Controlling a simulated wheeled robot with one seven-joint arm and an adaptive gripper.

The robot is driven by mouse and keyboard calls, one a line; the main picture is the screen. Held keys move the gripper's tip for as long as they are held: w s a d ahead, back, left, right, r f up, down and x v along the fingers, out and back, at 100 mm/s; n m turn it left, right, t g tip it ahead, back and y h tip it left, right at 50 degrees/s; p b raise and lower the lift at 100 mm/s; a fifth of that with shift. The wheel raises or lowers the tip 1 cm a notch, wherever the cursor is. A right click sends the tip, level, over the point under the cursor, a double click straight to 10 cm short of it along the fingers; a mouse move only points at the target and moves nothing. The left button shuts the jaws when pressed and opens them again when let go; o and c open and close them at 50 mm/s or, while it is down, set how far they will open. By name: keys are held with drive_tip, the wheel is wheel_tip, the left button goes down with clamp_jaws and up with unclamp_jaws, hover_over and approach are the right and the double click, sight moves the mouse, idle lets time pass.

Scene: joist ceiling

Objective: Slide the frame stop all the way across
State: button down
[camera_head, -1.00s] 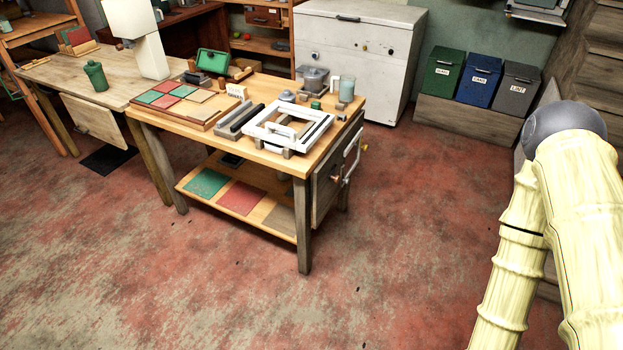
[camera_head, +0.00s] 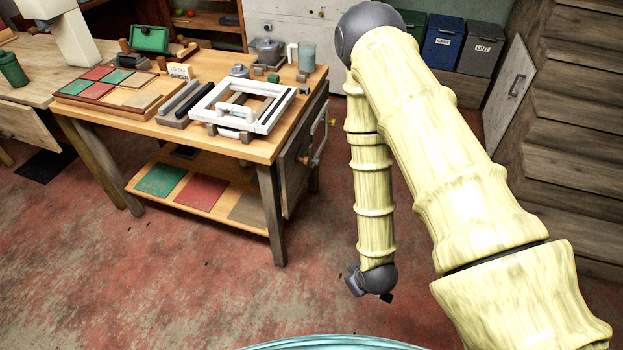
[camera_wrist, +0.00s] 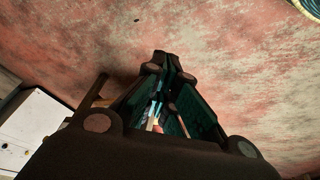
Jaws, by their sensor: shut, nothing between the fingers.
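A white frame (camera_head: 205,98) with a white handle (camera_head: 238,111) lies at the right end of the wooden worktable in the head view. I cannot make out for certain which part is the frame stop. The table's right end carries a dark panel (camera_head: 296,160) with a small rod and round knobs. My gripper (camera_head: 369,293) hangs low over the floor, right of the table and apart from it. It is shut and empty; its dark fingers (camera_wrist: 165,62) come together in the wrist view, with only floor beyond them.
Coloured tiles (camera_head: 97,92), dark bars (camera_head: 178,100), a pot (camera_head: 266,50) and a cup (camera_head: 307,58) stand on the worktable (camera_head: 255,150). Wooden steps (camera_head: 560,130) rise at the right. Bins (camera_head: 442,45) stand at the back. The floor before the table is clear.

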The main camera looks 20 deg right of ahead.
drive_tip(key=w+n+t+y+b, duration=0.1)
drive_tip(key=w+n+t+b, duration=0.2)
drive_tip(key=w+b, duration=0.5)
drive_tip(key=w+n+t+y+b, duration=0.1)
drive_tip(key=w+n+t+b, duration=0.3)
drive_tip(key=w, duration=1.8)
drive_tip(key=w+n+t+y+b, duration=0.1)
drive_tip(key=w+n+t+b, duration=0.3)
drive_tip(key=w+b, duration=0.9)
drive_tip(key=shift+w+a+r+n+b, duration=0.1)
drive_tip(key=shift+w+n+b, duration=0.1)
drive_tip(key=shift+w+n, duration=0.5)
drive_tip(key=shift+w+a+r+n+b, duration=0.1)
drive_tip(key=shift+w+n+b, duration=0.2)
drive_tip(key=shift+n, duration=0.6)
drive_tip(key=w+d, duration=0.1)
drive_tip(key=w+d+b, duration=0.1)
drive_tip(key=w, duration=0.1)
drive_tip(key=shift+d+f, duration=0.1)
drive_tip(key=shift+f, duration=0.3)
drive_tip(key=shift+w, duration=0.1)
